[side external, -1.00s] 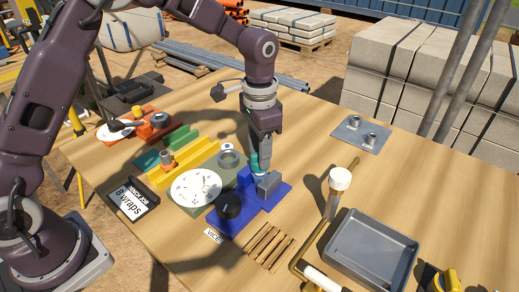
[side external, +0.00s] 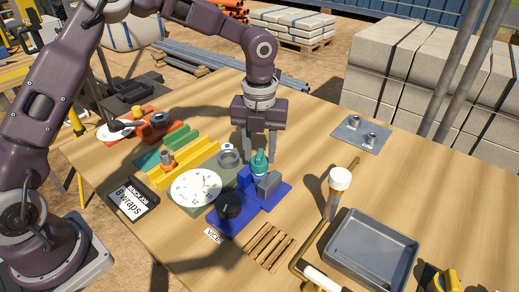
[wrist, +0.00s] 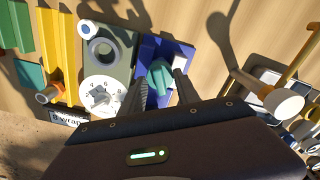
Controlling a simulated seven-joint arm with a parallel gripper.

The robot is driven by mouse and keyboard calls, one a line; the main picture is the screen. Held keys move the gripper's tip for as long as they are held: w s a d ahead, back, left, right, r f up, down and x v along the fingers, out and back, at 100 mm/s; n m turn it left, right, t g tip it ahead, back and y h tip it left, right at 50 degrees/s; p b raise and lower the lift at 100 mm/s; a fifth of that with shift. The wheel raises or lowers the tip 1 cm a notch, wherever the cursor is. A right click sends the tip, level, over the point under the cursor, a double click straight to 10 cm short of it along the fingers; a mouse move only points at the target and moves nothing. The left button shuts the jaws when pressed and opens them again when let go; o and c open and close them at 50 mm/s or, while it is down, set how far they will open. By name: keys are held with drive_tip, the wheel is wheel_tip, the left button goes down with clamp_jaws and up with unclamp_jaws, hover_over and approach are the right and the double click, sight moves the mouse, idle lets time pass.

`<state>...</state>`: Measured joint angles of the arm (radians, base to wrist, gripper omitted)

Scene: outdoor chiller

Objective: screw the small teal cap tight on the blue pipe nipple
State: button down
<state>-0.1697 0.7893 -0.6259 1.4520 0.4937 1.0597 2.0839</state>
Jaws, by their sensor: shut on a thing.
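The small teal cap (side external: 259,162) sits upright at the blue vice (side external: 280,192). It also shows between the fingers in the wrist view (wrist: 161,78). My gripper (side external: 261,158) points straight down with one finger on each side of the cap, shut on it. The blue pipe nipple is not distinguishable; the cap and vice hide it. In the wrist view, the blue vice (wrist: 176,48) lies around and beyond the cap.
A grey ring (side external: 229,157) stands behind. Bare tabletop lies behind the vice.

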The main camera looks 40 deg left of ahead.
drive_tip(key=m, duration=0.5)
drive_tip(key=shift+m, duration=0.3)
drive_tip(key=m, duration=0.4)
drive_tip(key=c, duration=0.8)
unclamp_jaws()
drive_tip(key=shift+o, duration=0.4)
